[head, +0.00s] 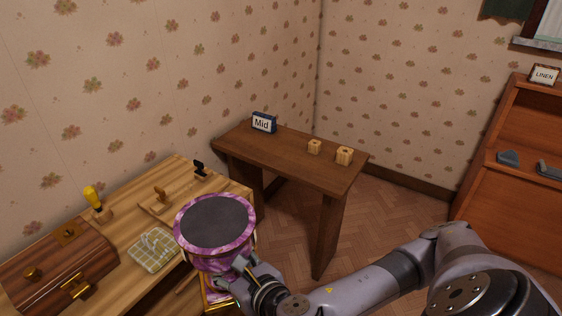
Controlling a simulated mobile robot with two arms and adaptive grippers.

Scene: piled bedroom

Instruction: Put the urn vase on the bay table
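A round pink-purple marbled vessel, apparently the urn vase (249,238), shows at lower centre with a broad dark grey disc facing up. I cannot tell if this disc is its mouth or its base. My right gripper (236,266) is at its near lower side and appears shut on it; the fingertips are partly hidden. The vase overlaps the right edge of the light wooden table in the picture. A dark brown table (285,157) stands beyond, with a blue "Mid" sign (264,122); no label reads bay. My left gripper is out of view.
The dark table holds two small wooden blocks (344,155) and has bare top around them. The light table (128,203) carries a wooden chest (60,262), a checked cloth-like item (153,249) and small stands. A shelf marked "LINEN" (510,135) stands right.

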